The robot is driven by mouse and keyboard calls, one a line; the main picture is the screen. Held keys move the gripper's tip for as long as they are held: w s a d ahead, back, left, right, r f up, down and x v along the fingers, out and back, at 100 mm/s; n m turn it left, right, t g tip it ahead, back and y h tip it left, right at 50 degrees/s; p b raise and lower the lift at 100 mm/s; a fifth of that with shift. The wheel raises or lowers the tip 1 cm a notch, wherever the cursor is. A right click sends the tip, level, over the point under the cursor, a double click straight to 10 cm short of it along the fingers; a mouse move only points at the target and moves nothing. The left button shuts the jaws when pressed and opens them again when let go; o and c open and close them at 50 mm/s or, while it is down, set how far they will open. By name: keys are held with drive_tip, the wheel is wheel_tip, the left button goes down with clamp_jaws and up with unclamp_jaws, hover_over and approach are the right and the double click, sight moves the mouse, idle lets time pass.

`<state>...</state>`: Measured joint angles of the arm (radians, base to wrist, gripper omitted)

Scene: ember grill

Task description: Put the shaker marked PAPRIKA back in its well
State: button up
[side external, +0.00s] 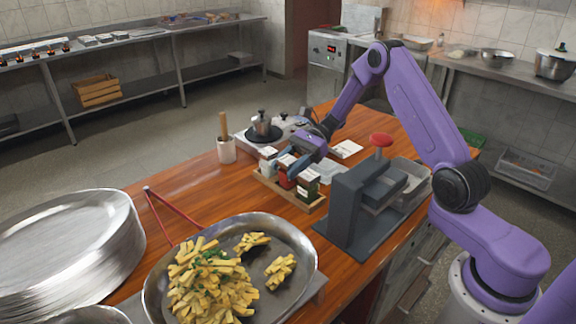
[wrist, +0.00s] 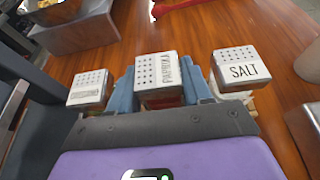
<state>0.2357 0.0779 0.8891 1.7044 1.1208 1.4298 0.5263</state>
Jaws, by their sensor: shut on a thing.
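The PAPRIKA shaker (wrist: 158,72), with a perforated pale cap and a red body, stands between the blue fingers of my gripper (wrist: 160,90), which is shut on it. In the side view my gripper (side external: 291,163) is over the wooden rack (side external: 288,197), and the red shaker (side external: 284,180) shows below the fingers. The SALT shaker (wrist: 235,68) is to its right in the wrist view. Another shaker (wrist: 88,88), its label hard to read, is to its left. The paprika shaker's base is hidden, so I cannot tell whether it is seated in a well.
A grey press with a red knob (side external: 381,140) stands close right of the rack. A large pan of fries (side external: 232,268) is in front. A cup with a wooden handle (side external: 226,150) and a burner with a pot (side external: 262,124) stand behind and left.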

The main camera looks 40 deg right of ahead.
drive_tip(key=o, duration=1)
drive_tip(key=shift+o, duration=0.2)
drive_tip(key=shift+d, duration=0.1)
